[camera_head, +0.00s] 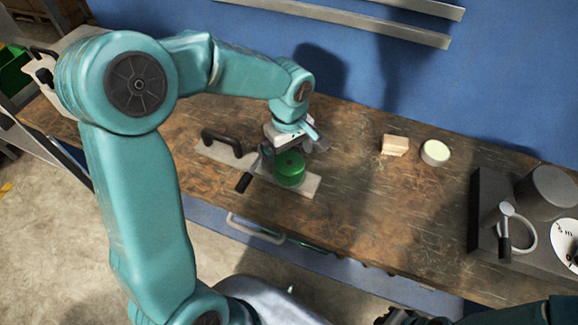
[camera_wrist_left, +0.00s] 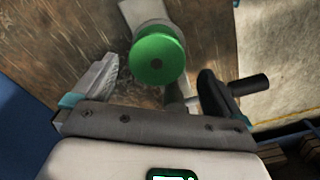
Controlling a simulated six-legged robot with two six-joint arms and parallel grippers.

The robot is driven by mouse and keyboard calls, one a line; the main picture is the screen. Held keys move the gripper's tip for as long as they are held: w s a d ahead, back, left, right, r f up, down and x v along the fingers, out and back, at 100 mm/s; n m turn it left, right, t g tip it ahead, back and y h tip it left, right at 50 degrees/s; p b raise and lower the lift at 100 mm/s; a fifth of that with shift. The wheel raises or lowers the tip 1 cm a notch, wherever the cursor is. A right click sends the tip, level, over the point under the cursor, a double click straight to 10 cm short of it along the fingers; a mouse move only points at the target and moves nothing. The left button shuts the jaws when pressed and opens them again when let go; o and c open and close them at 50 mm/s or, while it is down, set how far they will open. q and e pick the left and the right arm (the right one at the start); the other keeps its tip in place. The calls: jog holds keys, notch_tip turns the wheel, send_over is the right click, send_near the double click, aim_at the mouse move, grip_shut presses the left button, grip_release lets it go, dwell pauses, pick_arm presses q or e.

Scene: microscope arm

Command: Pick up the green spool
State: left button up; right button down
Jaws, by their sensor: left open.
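The green spool (camera_head: 290,168) stands on a flat metal plate (camera_head: 218,153) on the wooden workbench. In the left wrist view the spool (camera_wrist_left: 158,55) shows its round green top with a dark centre hole, ahead of and between the fingers. My left gripper (camera_head: 292,148) is just behind the spool in the head view. In the left wrist view my left gripper (camera_wrist_left: 158,88) is open, with one finger to each side and nothing held. I cannot tell whether a finger touches the spool. My right gripper cannot be made out in the head view.
A black handle (camera_head: 222,142) rises from the plate, and a dark lever grip (camera_head: 243,183) sticks out beside the spool. A beige block (camera_head: 394,145) and a round pale-topped container (camera_head: 435,152) stand to the right.

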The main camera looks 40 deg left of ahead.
aim_at(291, 164)
pick_arm(q)
jog(key=f, duration=0.4)
jog(key=shift+w+d+f+p, duration=0.1)
jog(key=shift+w+f+p, duration=0.15)
jog(key=shift+p, duration=0.15)
jog(key=shift+s+f, duration=0.15)
jog(key=shift+f, duration=0.15)
jog(key=shift+f, duration=0.1)
jog(key=c, duration=0.9)
jog(key=shift+c, duration=0.2)
jog(key=shift+r, duration=0.2)
